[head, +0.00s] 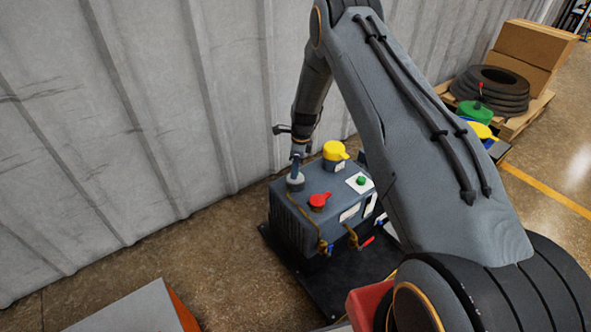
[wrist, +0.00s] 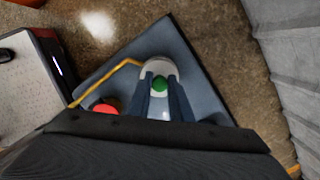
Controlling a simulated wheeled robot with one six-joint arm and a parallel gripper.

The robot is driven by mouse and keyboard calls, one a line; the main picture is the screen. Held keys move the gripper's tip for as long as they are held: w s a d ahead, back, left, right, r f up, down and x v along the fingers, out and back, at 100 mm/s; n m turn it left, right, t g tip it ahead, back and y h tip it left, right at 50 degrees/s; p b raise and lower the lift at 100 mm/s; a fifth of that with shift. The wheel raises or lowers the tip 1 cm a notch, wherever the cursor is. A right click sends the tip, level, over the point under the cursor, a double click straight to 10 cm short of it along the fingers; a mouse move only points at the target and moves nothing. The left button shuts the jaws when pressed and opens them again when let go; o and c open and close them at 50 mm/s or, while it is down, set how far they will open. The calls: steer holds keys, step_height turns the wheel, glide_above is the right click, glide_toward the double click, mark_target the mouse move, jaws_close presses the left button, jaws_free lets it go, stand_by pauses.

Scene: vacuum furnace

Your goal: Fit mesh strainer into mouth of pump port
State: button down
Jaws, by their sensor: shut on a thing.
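The pump (head: 300,222) is a dark blue-grey box on a black base, close to the ribbed wall. Its pale round port (head: 295,183) stands at the top left of the box; its pale rim also shows in the wrist view (wrist: 158,66). My gripper (head: 297,163) points down directly over this port. In the wrist view its two dark blue fingers (wrist: 163,95) are shut on a small green-topped piece (wrist: 160,83), likely the strainer. From above, this piece lies within the port's rim outline. I cannot tell whether it is seated or just above; no mesh is discernible.
A yellow cap (head: 335,151), a red cap (head: 319,200) and a green knob on a white plate (head: 361,181) stand close by on the pump's top. A brass-coloured pipe (wrist: 108,77) runs to the port. The ribbed wall (head: 130,100) is close behind.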

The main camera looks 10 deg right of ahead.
steer(key=shift+f, duration=0.25)
stand_by(0.4)
steer(key=c, duration=1.5)
jaws_free()
steer(key=shift+c, duration=0.2)
steer(key=shift+s+d+r+b, duration=0.1)
steer(key=shift+d+r+b, duration=0.05)
steer(key=shift+r, duration=1.15)
steer(key=shift+d+r+b, duration=0.1)
steer(key=shift+d+r, duration=0.05)
steer(key=shift+r, duration=1.1)
steer(key=shift+s+d+r+b, duration=0.1)
steer(key=shift+d+r+b, duration=0.05)
steer(key=shift+r, duration=1.15)
steer(key=s+r+n+p, duration=0.2)
steer(key=s+r+n, duration=0.5)
steer(key=r, duration=0.5)
steer(key=s+r+n+p, duration=0.1)
steer(key=s+r+n, duration=0.4)
steer(key=s, duration=0.5)
steer(key=s+r+n+p, duration=0.1)
steer(key=s+r+n, duration=0.4)
steer(key=s, duration=0.6)
steer(key=s+r+n+h+p, duration=0.1)
steer(key=s+r+n, duration=0.4)
steer(key=s, duration=0.5)
steer(key=shift+s+a+r+g, duration=0.3)
steer(key=shift+s+a+r, duration=0.05)
steer(key=shift+a+r, duration=0.1)
